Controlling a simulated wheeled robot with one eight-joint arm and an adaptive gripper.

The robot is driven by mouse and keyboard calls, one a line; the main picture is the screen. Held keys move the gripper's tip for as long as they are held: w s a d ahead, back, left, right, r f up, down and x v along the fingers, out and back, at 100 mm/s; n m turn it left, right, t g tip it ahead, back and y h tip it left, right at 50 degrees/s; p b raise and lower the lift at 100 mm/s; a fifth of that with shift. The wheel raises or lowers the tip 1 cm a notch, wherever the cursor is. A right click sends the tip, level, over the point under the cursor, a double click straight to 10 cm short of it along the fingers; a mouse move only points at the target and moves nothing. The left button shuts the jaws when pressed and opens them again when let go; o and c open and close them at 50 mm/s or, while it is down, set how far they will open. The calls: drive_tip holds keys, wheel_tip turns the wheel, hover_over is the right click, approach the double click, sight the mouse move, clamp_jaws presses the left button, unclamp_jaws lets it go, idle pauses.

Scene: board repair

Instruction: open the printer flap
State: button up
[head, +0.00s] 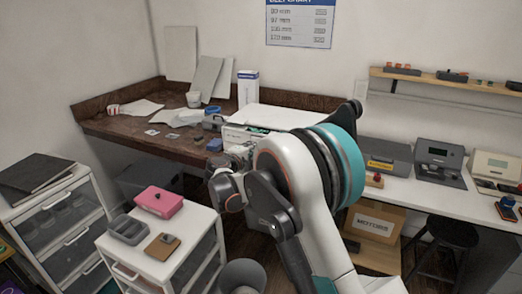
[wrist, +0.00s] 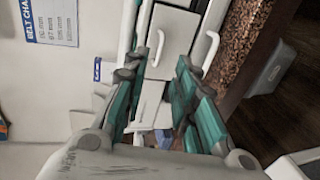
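A white box-like machine, which looks like the printer (head: 278,116), stands on the brown desk in the head view. My arm hides much of its front, and I cannot make out the flap there. In the wrist view, a white front (wrist: 177,35) with pale bar handles (wrist: 156,47) lies just beyond my gripper (wrist: 157,70). I cannot tell for sure which handle belongs to the flap. My gripper's teal fingers are apart, on either side of the nearer handle in the picture, with nothing visibly held. Contact with the handle cannot be seen.
The brown desk (head: 135,128) carries papers, a white cup (head: 193,99) and small items left of the machine. A white drawer cabinet (head: 160,245) with a pink box (head: 159,202) stands at front left. A light bench (head: 455,190) with devices runs along the right.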

drive_tip(key=b+x, duration=0.2)
drive_tip(key=x, duration=0.5)
drive_tip(key=shift+w, duration=0.2)
drive_tip(key=shift+d, duration=0.1)
clamp_jaws()
